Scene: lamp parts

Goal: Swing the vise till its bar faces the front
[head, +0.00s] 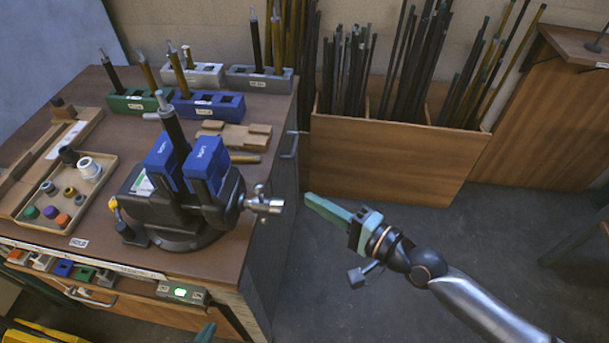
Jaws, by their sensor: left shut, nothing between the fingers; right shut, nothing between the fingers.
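The vise (225,205) stands on the right part of the wooden workbench top, a dark body on a round base with two blue jaws (206,165). A dark rod (174,130) with a metal tip stands up between the jaws. The vise's silver bar and screw end (264,204) point right, over the bench's right edge. My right gripper (325,210) has teal fingers, shut and empty, off the bench to the right of the bar and apart from it. Only the teal fingertips of my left gripper (206,333) show at the bottom edge, in front of the bench; the rest is out of frame.
Blue, green, white and grey blocks holding rods stand behind the vise. A tray (73,231) of small coloured parts lies left. A switch box with a green light (182,293) is on the bench front. A wooden bin (390,160) of rods stands behind my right gripper.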

